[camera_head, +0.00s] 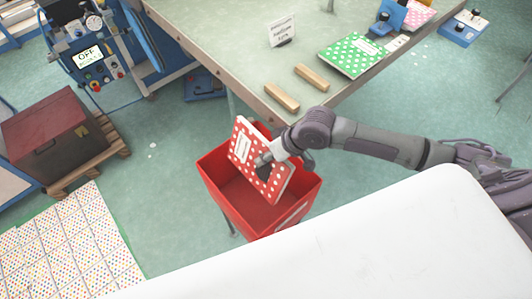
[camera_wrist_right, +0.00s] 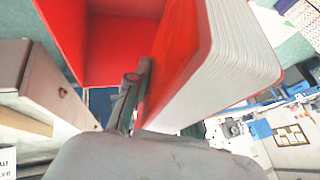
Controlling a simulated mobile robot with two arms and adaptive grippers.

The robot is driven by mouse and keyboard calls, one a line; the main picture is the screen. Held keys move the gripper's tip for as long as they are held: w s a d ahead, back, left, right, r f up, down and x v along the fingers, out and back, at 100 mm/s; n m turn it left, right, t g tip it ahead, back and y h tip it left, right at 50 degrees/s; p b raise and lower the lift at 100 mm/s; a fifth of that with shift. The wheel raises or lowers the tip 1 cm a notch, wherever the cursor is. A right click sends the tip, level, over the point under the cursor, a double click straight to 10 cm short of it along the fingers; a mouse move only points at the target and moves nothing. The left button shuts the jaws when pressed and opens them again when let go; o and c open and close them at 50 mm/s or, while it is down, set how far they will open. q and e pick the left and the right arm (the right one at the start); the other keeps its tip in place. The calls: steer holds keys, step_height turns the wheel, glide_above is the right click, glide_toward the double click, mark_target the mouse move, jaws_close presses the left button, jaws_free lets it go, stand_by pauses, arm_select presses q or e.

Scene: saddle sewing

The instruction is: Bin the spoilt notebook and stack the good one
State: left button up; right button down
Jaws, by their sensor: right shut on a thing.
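A red notebook with white dots and a dark stain (camera_head: 243,148) is held by my right gripper (camera_head: 266,160), over the open red bin (camera_head: 225,199). It is tilted, and its lower part overlaps the bin's opening. In the right wrist view the notebook (camera_wrist_right: 235,60) shows its red cover and page edges beside the gripper fingers (camera_wrist_right: 138,90), with the red bin (camera_wrist_right: 115,50) behind. A green notebook with white dots (camera_head: 351,54) lies on the table near its front edge. My left gripper is not in view.
The table (camera_head: 240,50) holds two wooden blocks (camera_head: 282,97), (camera_head: 312,77), a small sign (camera_head: 283,31), a pink dotted notebook (camera_head: 420,14) and a blue device (camera_head: 390,16). A dark red box (camera_head: 50,125) stands on a pallet at left. Floor around the bin is mostly clear.

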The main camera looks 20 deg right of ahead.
step_height(320, 180, down, 14)
steer(key=b, duration=0.7)
stand_by(0.4)
steer(key=c, duration=1)
jaws_free()
steer(key=shift+c, duration=0.2)
steer(key=shift+o, duration=0.6)
steer(key=shift+r, duration=0.1)
